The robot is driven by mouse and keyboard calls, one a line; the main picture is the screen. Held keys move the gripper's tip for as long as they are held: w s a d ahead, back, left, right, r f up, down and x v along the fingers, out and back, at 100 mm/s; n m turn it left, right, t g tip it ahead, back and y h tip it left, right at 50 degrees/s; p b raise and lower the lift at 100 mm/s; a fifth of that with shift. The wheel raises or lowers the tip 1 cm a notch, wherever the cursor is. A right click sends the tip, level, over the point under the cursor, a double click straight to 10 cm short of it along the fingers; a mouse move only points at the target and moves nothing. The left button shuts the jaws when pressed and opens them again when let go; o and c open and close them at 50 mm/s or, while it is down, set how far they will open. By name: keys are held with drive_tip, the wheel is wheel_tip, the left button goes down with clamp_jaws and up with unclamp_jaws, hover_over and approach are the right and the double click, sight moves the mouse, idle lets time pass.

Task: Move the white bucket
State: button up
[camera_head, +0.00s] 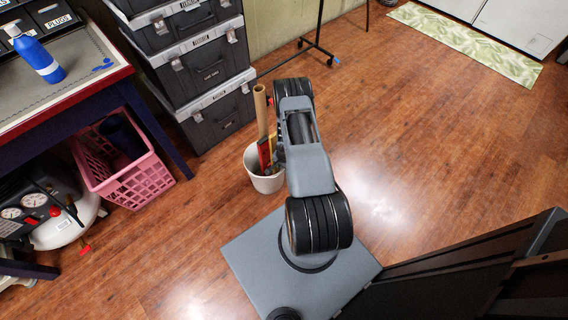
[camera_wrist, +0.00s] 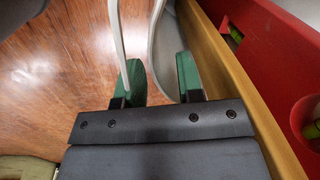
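The white bucket (camera_head: 268,184) stands upright on the wood floor left of my arm in the head view. It holds a tan roll (camera_head: 261,110) and a red level-like tool (camera_head: 265,152). My arm covers the bucket's right side and hides my gripper there. In the wrist view, my gripper (camera_wrist: 160,72) is open, with its two green finger pads apart. A white curved edge of the bucket (camera_wrist: 153,45) lies between the fingers, and another thin white strip passes by the left finger. I cannot tell whether either finger touches the bucket.
A wooden bar (camera_wrist: 230,75) and a red tool (camera_wrist: 285,60) lie close to the right finger. Black stacked toolboxes (camera_head: 210,75) stand behind the bucket. A pink crate (camera_head: 135,180) under the workbench (camera_head: 90,95) is at left. Floor to the right is clear up to a leaf-patterned mat (camera_head: 465,42).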

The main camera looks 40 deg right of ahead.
drive_tip(key=shift+f, duration=0.65)
clamp_jaws()
